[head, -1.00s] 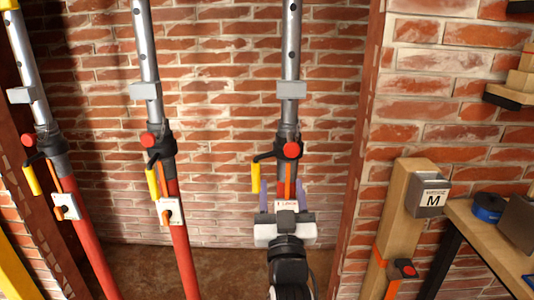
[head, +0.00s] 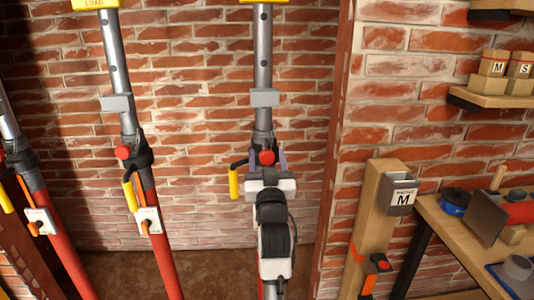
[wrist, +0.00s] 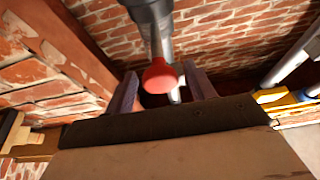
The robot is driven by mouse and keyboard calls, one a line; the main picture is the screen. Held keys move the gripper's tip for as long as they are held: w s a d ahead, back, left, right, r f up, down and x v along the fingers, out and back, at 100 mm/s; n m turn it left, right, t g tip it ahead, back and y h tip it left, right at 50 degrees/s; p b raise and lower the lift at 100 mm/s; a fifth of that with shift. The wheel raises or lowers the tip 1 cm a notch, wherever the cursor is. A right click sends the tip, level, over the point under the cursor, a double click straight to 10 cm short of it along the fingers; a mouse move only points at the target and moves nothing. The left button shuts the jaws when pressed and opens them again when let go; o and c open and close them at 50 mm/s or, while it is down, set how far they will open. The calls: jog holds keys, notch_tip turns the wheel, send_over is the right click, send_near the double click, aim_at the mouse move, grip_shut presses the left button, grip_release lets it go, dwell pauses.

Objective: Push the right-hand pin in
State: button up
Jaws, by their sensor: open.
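The right-hand pin has a round red head (head: 267,157) on the collar of the right-hand prop (head: 263,75). In the wrist view the red pin head (wrist: 160,76) faces the camera, between my two fingers as seen there. My gripper (head: 267,160) is open, just below and in front of the pin in the head view. Its fingers (wrist: 163,88) stand on either side of the red head with space between. I cannot tell whether they touch the pin or how deep it sits.
A yellow handle (head: 234,183) hangs left of the right-hand collar. A middle prop (head: 122,65) with its own red pin (head: 122,152) stands to the left.

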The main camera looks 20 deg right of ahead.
jog(key=shift+w+d+r, duration=0.1)
jog(key=shift+w+r, duration=0.05)
jog(key=shift+w, duration=0.15)
grip_shut()
jog(key=w, duration=0.2)
jog(key=w+d, duration=0.1)
jog(key=w+b, duration=0.1)
jog(key=w, duration=0.1)
jog(key=shift+w+d, duration=0.3)
jog(key=shift+r, duration=0.1)
jog(key=shift+c, duration=1.8)
grip_release()
jog(key=o, duration=0.4)
jog(key=shift+w, duration=0.1)
jog(key=shift+c, duration=0.2)
